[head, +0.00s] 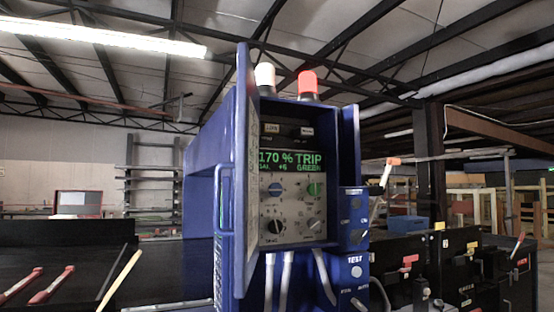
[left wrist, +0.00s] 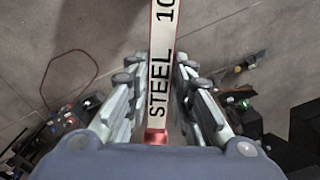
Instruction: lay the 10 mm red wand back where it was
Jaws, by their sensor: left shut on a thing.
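In the left wrist view my left gripper (left wrist: 157,78) is shut on the red wand (left wrist: 163,45). The wand shows a white label strip with thin red edges that reads "STEEL 10", and a red end near the palm. It runs away from the palm and out of the top of the view, so its far end is hidden. A grey floor lies below it. Neither gripper shows in the head view. Two red wands (head: 52,284) (head: 20,286) lie apart on the black surface at the left of the head view.
A yellow wand (head: 120,278) stands slanted at left. Black boxes (head: 450,262) stand at right.

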